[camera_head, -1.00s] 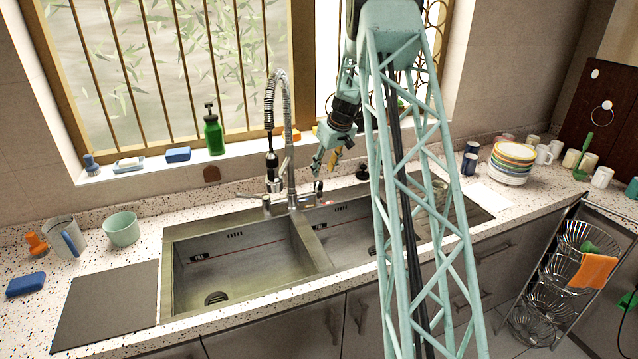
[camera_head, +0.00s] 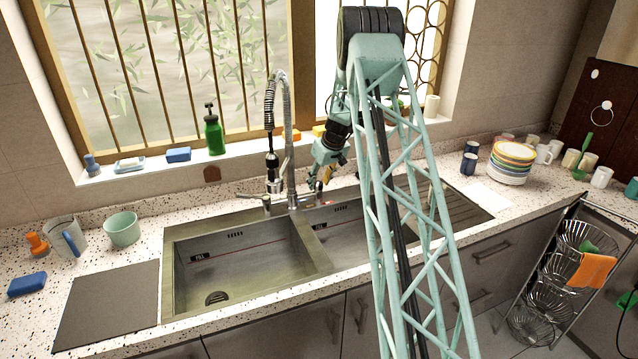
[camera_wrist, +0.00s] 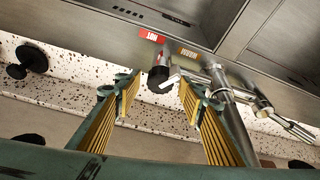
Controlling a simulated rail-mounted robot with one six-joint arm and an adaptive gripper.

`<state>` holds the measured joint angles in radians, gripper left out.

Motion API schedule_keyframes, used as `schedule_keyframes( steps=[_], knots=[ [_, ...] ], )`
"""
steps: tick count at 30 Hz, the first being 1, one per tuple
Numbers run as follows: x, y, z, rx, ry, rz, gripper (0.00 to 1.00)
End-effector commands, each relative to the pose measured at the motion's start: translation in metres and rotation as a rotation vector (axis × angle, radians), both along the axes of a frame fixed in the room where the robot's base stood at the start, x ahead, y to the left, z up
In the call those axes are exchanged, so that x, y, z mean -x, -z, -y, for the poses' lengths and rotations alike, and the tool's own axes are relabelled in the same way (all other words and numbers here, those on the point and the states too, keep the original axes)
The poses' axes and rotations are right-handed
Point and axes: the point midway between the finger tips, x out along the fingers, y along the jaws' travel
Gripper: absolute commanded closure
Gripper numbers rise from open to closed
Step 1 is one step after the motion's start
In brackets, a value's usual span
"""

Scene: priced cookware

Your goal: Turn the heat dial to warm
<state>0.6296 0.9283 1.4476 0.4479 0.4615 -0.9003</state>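The heat dial (camera_wrist: 158,79) is a small dark knob at the sink's back rim in the wrist view, with a pale metal piece beside it. A red HOT label (camera_wrist: 152,37) and a tan WARM label (camera_wrist: 187,53) sit on the rim near it. My gripper (camera_wrist: 158,92) is open and empty, one finger on each side of the dial in the picture; contact is not visible. In the head view my gripper (camera_head: 320,180) hangs just above the dial (camera_head: 319,188), right of the faucet. Which way the dial points is unclear.
The tall spring faucet (camera_head: 290,150) stands close to the left of my gripper; its metal base (camera_wrist: 218,80) is beside the right finger in the wrist view. A black knob (camera_wrist: 32,58) stands on the counter. The double sink (camera_head: 240,265) is empty. A green bottle (camera_head: 213,133) stands on the sill.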

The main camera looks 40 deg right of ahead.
Motion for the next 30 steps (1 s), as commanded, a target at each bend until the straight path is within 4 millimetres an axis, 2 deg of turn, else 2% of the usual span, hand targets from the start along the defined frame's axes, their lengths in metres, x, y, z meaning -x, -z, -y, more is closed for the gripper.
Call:
schedule_keyframes(
  steps=[11, 19, 30],
  knots=[
    [-0.0008, 0.0027, -0.0001, 0.000, 0.000, 0.000, 0.63],
    [-0.0007, 0.0026, -0.0001, 0.000, 0.000, -0.001, 0.86],
    [-0.0005, 0.0028, -0.0001, 0.000, 0.000, -0.001, 0.87]
  ],
)
